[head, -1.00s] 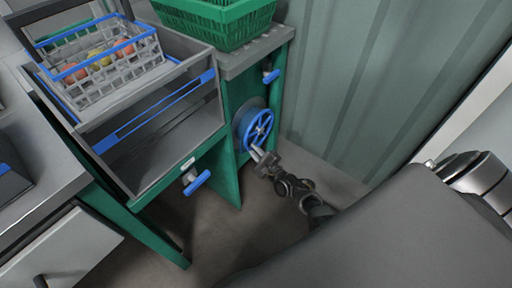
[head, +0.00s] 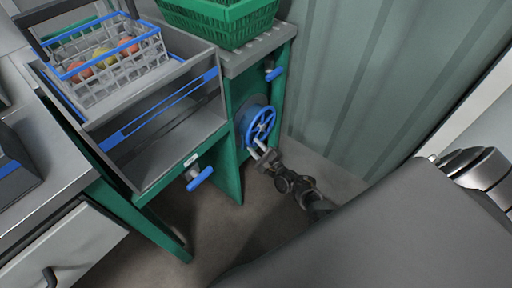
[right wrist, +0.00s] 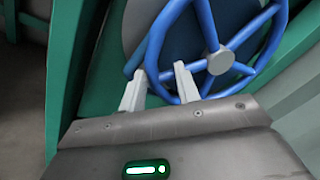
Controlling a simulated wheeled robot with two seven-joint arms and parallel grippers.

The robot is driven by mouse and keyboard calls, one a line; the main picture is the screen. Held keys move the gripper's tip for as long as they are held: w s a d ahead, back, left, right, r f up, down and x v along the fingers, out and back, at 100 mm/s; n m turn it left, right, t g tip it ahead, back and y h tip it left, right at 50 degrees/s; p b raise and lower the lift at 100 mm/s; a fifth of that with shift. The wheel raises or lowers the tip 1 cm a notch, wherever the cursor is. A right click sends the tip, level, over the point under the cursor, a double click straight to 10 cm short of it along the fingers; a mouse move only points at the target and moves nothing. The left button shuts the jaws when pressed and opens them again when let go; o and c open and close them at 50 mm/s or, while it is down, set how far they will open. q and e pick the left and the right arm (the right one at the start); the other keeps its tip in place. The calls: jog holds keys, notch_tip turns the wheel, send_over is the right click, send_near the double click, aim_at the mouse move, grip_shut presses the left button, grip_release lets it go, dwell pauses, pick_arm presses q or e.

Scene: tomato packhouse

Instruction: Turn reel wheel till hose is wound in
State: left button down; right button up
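The blue reel wheel (head: 262,126) is on the end of the green stand, low beside the wall. In the right wrist view its blue rim, spokes and grey hub (right wrist: 220,61) show close up, in front of a dark grey-blue disc. My right gripper (head: 257,147) is at the lower edge of the wheel. In the right wrist view the right gripper's two pale fingers (right wrist: 160,78) stand apart, with the rim between them and gaps visible beside it. No hose can be made out. My left gripper is not in view.
The green stand (head: 228,165) carries a grey bin with a wire basket (head: 108,62) of tomatoes and a green crate (head: 222,22). Blue-handled valves (head: 200,178) stick out from it. A ribbed wall (head: 350,80) is close on the right. Floor is free below.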

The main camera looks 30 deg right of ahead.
jog(key=shift+o, duration=0.2)
jog(key=shift+s, duration=0.1)
